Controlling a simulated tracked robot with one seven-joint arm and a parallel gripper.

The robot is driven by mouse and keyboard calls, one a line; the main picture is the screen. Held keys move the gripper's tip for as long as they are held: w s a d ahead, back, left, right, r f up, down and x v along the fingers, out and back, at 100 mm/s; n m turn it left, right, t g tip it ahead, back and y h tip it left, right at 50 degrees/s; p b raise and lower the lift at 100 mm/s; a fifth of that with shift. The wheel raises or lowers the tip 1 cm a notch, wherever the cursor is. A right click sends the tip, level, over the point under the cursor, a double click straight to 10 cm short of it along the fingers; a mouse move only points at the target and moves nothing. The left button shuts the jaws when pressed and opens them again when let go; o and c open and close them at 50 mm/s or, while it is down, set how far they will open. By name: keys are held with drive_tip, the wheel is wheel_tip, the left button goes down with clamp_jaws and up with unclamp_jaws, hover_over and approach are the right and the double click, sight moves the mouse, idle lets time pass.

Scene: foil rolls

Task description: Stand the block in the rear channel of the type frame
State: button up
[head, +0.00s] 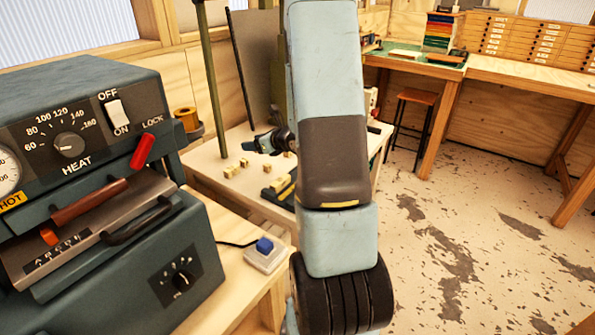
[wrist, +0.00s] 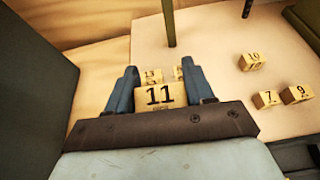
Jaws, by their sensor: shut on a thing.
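My gripper (wrist: 160,92) is shut on a pale wooden block marked 11 (wrist: 159,96), with one blue-grey finger on each side of it. In the head view my gripper (head: 272,142) is over the far part of the pale table, left of my arm. The block is too small to make out there. A dark green piece with yellowish wood on it (head: 281,188), which looks like the type frame, lies nearer, partly hidden behind my arm. Its channels cannot be made out. A dark edge (wrist: 298,156) shows at the lower right of the wrist view; I cannot tell if it is the frame.
Loose blocks marked 10 (wrist: 251,61), 7 (wrist: 266,99) and 9 (wrist: 296,94) lie to the right on the table. A block marked 13 (wrist: 152,75) and another show beyond the held one. A post (wrist: 168,22) rises behind. The heat press (head: 90,200) stands at left.

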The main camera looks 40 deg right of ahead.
drive_tip(key=s+d, duration=0.4)
drive_tip(key=s, duration=0.4)
drive_tip(key=s+d+r, duration=0.1)
drive_tip(key=s+d, duration=0.2)
drive_tip(key=s, duration=0.5)
drive_tip(key=shift+s+d+r, duration=0.15)
drive_tip(key=shift+d+r, duration=0.05)
drive_tip(key=shift+d, duration=0.15)
drive_tip(key=w+d+f, duration=0.1)
drive_tip(key=w+f, duration=0.2)
drive_tip(key=w, duration=0.1)
drive_tip(key=w+d+f, duration=0.2)
drive_tip(key=w+f, duration=0.1)
drive_tip(key=w, duration=0.1)
drive_tip(key=w+d+f, duration=0.2)
drive_tip(key=w, duration=0.2)
drive_tip(key=shift+f, duration=0.4)
drive_tip(key=f, duration=0.1)
drive_tip(key=w+f, duration=0.1)
drive_tip(key=f, duration=0.1)
drive_tip(key=shift+d+f, duration=0.15)
drive_tip(key=shift+f, duration=0.25)
drive_tip(key=shift+f, duration=0.2)
drive_tip(key=o, duration=1.1)
